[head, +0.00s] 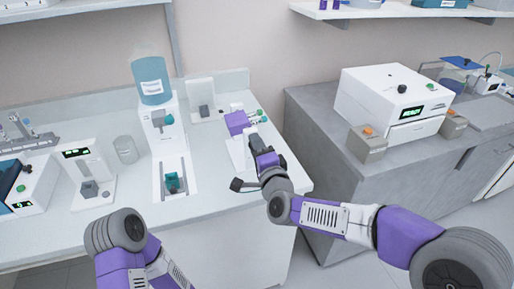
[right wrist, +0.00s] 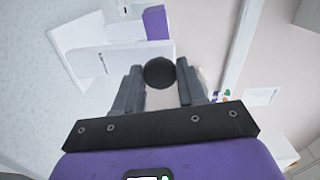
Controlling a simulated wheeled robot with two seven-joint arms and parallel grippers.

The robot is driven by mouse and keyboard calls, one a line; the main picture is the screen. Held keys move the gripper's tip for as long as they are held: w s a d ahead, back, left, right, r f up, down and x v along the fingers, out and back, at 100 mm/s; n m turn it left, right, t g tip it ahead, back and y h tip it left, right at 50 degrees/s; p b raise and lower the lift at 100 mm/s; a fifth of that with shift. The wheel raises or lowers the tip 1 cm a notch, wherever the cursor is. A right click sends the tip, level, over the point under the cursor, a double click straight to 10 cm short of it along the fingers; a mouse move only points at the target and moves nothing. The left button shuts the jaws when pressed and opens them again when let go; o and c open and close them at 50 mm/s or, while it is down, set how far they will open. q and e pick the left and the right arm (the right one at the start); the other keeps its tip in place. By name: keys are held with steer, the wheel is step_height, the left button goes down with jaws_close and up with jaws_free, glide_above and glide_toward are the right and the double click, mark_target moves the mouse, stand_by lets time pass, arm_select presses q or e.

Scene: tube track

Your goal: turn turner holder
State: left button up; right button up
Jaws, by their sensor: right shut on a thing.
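The turner holder (head: 237,122) is a purple block on a white stand near the right end of the white bench, with small coloured tube ends at its right side. In the right wrist view its white plates (right wrist: 120,62) and a purple part (right wrist: 157,25) show above the fingers. My right gripper (head: 254,143) is at the front of the holder. In the right wrist view my right gripper (right wrist: 160,76) has its two dark fingers on either side of a round black knob (right wrist: 159,72), shut on it. My left gripper is not in view; only part of my left arm shows.
A white dispenser with a blue bottle (head: 151,82) stands left of the holder. A white machine (head: 393,103) with a green display sits on the grey counter at right. A grey cup (head: 125,149) and other instruments stand at left. The front bench surface (head: 215,210) is mostly clear.

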steer(key=shift+m, duration=6.7)
steer(key=o, duration=1)
steer(key=shift+o, duration=0.2)
steer(key=v, duration=0.7)
steer(key=shift+s+p, duration=0.25)
steer(key=shift+p, duration=0.1)
